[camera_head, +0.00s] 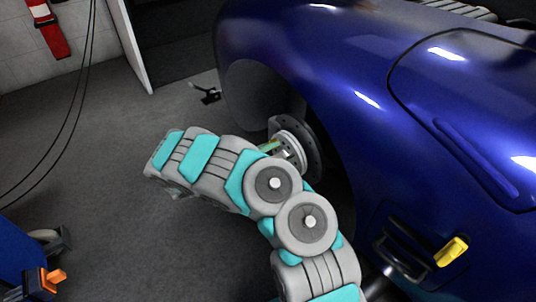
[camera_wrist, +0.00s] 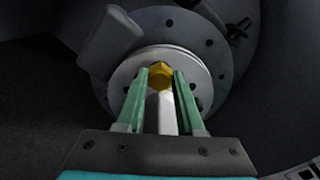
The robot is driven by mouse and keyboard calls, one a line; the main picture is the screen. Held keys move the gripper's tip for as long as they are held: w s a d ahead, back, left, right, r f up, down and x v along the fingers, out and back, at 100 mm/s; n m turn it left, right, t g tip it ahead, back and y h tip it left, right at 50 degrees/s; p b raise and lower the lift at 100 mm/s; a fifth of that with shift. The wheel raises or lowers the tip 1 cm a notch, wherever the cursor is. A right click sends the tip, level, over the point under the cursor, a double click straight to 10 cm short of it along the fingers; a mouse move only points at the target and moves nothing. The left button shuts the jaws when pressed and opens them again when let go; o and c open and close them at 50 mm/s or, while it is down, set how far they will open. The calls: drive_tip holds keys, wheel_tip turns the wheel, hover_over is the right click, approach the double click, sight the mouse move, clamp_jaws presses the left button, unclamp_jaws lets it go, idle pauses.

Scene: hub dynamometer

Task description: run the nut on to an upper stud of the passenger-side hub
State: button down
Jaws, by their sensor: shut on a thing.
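The hub (camera_wrist: 120,78) is a pale round flange in front of a darker brake disc (camera_wrist: 222,65) with small dark holes. It also shows in the head view (camera_head: 291,150), in the wheel arch of the blue car. My gripper (camera_wrist: 160,76) has green fingers, shut on the gold nut (camera_wrist: 160,74) at their tips. The nut lies in front of the hub face; I cannot tell whether it touches a stud. A pale cylindrical piece (camera_wrist: 162,112) shows between the fingers below the nut. In the head view, my arm hides most of the gripper.
The blue car body (camera_head: 340,70) curves over the hub and down its right side. A grey block-like part (camera_wrist: 110,40) sits at the disc's upper left. A yellow-handled item (camera_head: 452,251) is at lower right. Open grey floor (camera_head: 90,200) lies left.

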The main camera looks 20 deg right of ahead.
drive_tip(key=m+b, duration=0.7)
drive_tip(key=b, duration=0.1)
drive_tip(key=shift+w, duration=0.15)
drive_tip(key=c, duration=0.8)
unclamp_jaws()
drive_tip(key=shift+o, duration=0.2)
drive_tip(key=shift+p, duration=0.3)
